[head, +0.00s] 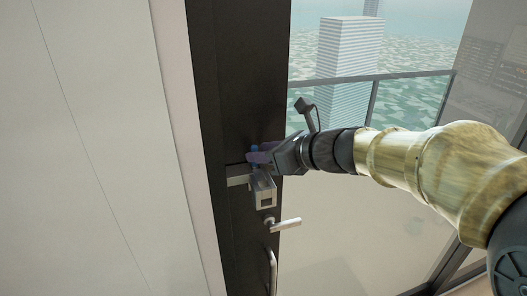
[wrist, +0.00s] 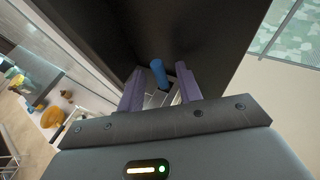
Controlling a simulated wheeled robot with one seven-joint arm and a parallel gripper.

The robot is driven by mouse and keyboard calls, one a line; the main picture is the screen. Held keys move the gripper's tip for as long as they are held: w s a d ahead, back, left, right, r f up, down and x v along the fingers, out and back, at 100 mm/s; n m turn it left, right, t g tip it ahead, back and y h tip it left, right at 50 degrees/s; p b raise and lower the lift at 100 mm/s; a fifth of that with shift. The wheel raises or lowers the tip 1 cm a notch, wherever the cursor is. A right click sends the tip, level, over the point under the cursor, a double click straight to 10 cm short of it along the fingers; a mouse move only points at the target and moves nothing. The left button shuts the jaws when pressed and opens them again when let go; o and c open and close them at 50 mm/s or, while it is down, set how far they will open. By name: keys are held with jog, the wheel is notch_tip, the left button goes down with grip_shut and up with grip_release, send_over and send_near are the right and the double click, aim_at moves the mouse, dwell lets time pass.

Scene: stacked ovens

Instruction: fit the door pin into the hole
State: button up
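The blue door pin (wrist: 159,73) stands between the two purple fingers of my gripper (wrist: 158,80) in the wrist view, with gaps on both sides. My gripper is open around it, not closed on it. In the head view my gripper (head: 262,155) is at the dark door (head: 245,95), and a small part of the blue pin (head: 254,151) shows beside the fingers. A metal bracket (head: 264,190) on the door lies just below the fingers. The hole is hidden, and I cannot tell whether the pin is in it.
A metal door handle (head: 285,225) sticks out below the bracket, with a vertical pull bar (head: 272,272) lower down. A pale wall panel (head: 90,150) is on the left. A glass balcony with a railing (head: 400,76) is on the right. Kitchen items (wrist: 45,110) show far left in the wrist view.

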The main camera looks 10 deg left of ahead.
jog(key=b+v, duration=0.2)
jog(key=v, duration=0.9)
jog(key=shift+s+d, duration=0.15)
jog(key=shift+d, duration=0.25)
jog(key=shift+r, duration=0.1)
jog(key=s+d+f+n+g+h, duration=0.1)
jog(key=d+f+n+h, duration=0.3)
jog(key=f, duration=0.6)
jog(key=s+d+f+n+g+h, duration=0.1)
jog(key=s+d+f+n+h, duration=0.3)
jog(key=d+f+n, duration=0.4)
jog(key=s+d+f+n+h, duration=0.3)
jog(key=d+f+n, duration=0.3)
jog(key=f+n, duration=0.4)
notch_tip(320, 180, down, 4)
jog(key=shift+s+d+r+n+g+h, duration=0.25)
jog(key=shift+n+g+h, duration=0.15)
jog(key=shift+h, duration=0.2)
